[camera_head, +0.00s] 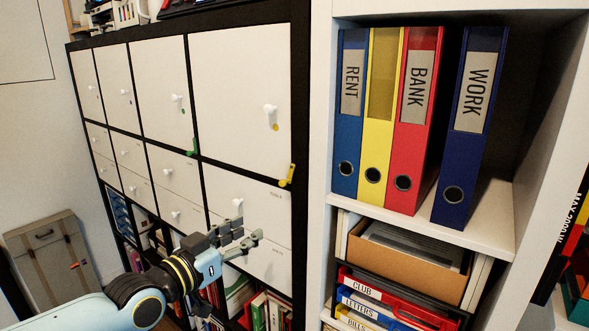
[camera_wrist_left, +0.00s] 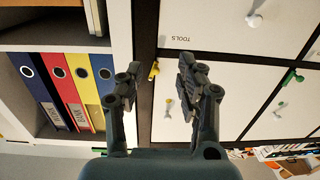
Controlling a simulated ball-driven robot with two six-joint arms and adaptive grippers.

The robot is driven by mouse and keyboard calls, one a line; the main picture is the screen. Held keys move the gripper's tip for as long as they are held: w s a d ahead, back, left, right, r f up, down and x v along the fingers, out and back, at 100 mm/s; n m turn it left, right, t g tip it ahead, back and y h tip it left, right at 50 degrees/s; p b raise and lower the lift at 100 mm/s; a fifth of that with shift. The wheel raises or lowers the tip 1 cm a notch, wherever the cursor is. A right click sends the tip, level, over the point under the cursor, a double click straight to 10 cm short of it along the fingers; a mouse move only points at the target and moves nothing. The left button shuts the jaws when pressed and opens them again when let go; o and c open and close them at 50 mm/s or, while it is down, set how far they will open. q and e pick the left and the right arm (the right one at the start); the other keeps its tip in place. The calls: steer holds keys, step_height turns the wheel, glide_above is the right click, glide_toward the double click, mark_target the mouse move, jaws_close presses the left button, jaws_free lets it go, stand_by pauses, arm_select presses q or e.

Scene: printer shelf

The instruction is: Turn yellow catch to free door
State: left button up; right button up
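The yellow catch (camera_head: 287,176) sits tilted on the black frame at the lower right corner of a white door (camera_head: 235,75), whose white knob (camera_head: 271,117) has a yellow dot. My left gripper (camera_head: 245,240) is in front of the lower drawers, below and left of the catch in the head view. In the left wrist view its two fingers (camera_wrist_left: 159,68) are spread and empty. The catch (camera_wrist_left: 154,71) shows between them there, seemingly farther off, and no contact is visible. The door and its knob (camera_wrist_left: 168,106) show below it. My right gripper is out of view.
A green catch (camera_head: 192,147) sits at the neighbouring door's corner. Below are white fronts with knobs, one marked TOOLS (camera_wrist_left: 181,39). A white shelf to the right holds blue, yellow and red binders (camera_head: 410,120). Open room lies before the doors.

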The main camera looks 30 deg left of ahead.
arm_select(q)
steer(key=p, duration=0.1)
glide_toward(281, 184)
steer(key=f, duration=0.1)
steer(key=m+h, duration=0.1)
steer(key=w+b, duration=0.2)
steer(key=w, duration=0.2)
steer(key=w+b, duration=0.3)
steer(key=w, duration=0.1)
steer(key=shift+w+r+b, duration=0.25)
steer(key=shift+b, duration=0.05)
steer(key=shift+w, duration=0.55)
steer(key=shift+r, duration=0.15)
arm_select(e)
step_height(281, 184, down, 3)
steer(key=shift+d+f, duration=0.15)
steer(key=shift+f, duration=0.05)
arm_select(q)
steer(key=shift+d, duration=0.1)
jaws_close()
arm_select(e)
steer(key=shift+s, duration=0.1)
